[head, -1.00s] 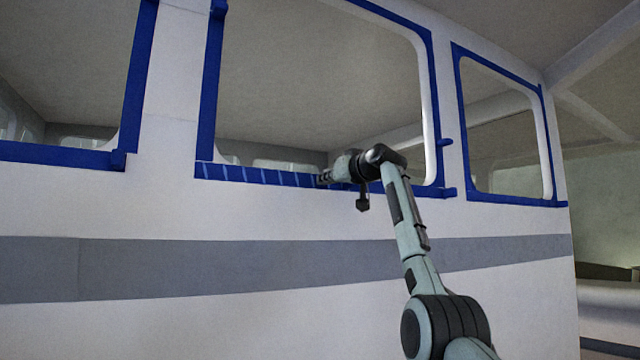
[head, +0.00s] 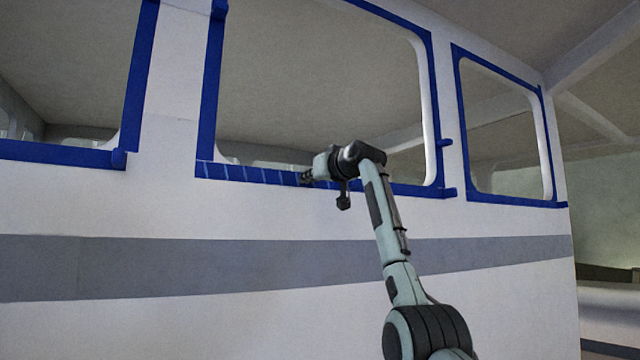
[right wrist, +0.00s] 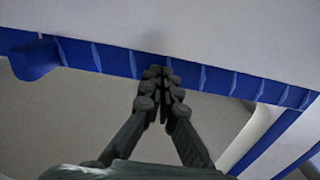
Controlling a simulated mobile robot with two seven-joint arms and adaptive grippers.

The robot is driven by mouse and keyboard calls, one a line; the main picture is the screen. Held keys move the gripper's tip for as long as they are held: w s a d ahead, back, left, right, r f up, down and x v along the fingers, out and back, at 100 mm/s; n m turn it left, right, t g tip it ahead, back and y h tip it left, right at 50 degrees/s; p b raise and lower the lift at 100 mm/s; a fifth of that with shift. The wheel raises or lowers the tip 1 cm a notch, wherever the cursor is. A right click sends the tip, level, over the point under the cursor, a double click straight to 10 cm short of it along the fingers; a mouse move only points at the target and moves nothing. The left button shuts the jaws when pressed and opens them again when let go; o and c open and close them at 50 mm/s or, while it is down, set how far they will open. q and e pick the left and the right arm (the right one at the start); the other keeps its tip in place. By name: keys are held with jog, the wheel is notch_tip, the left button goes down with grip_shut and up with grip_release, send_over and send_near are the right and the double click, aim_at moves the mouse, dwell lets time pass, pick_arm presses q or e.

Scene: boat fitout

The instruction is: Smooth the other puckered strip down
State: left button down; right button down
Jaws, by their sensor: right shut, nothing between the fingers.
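The blue tape strip (head: 250,175) runs along the bottom edge of the middle window. Pale slanted ridges cross its left part in the head view. In the right wrist view the strip (right wrist: 218,80) shows ridges on both sides of my fingers. My right gripper (head: 304,178) is shut and empty, its fingertips at the strip. In the right wrist view the closed fingertips (right wrist: 160,74) overlap the strip's window-side edge; whether they press on it I cannot tell. My arm hides part of the strip to the right of the fingers. My left gripper is out of view.
More blue tape frames the left window (head: 55,152) and the right window (head: 510,202). A tape tab (head: 446,143) sticks out right of the middle window. The white cabin wall (head: 150,205) with a grey band (head: 180,268) is clear below.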

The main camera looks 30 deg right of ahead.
aim_at(258, 175)
jog(key=shift+a, duration=0.7)
jog(key=shift+w+a, duration=0.15)
jog(key=shift+a, duration=1.6)
jog(key=shift+w+a, duration=0.15)
jog(key=shift+a, duration=1.6)
jog(key=shift+w+a+p, duration=0.1)
jog(key=shift+a+p, duration=0.3)
jog(key=shift+a, duration=1.3)
